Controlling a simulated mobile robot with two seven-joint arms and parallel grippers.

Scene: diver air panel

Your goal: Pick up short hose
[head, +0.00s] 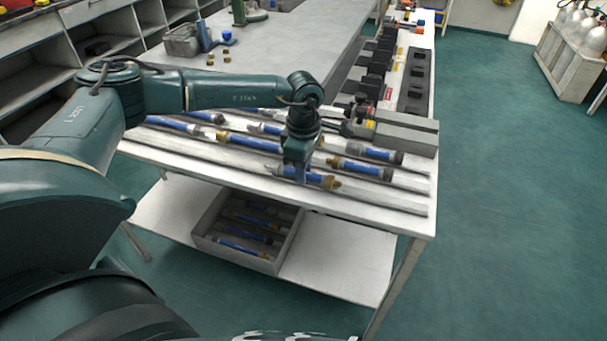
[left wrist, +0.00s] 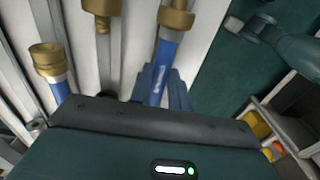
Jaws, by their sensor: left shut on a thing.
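My left gripper (head: 294,178) points down at the front of the rack on the table and is shut on a short blue hose (head: 313,178) with brass end fittings. In the left wrist view the fingers (left wrist: 164,88) close around this blue hose (left wrist: 168,52), below its brass fitting. I cannot tell whether the hose is lifted off the rack. Other blue hoses lie close by, one (head: 360,168) to the right and another (head: 375,152) behind it. My right gripper is not in view.
The hoses lie among pale rails (head: 380,197) on the white table. A grey bin (head: 236,254) with several blue hoses stands on the lower shelf (head: 335,268). A grey block (head: 405,132) and black devices (head: 415,80) stand behind. The green floor (head: 510,200) at right is clear.

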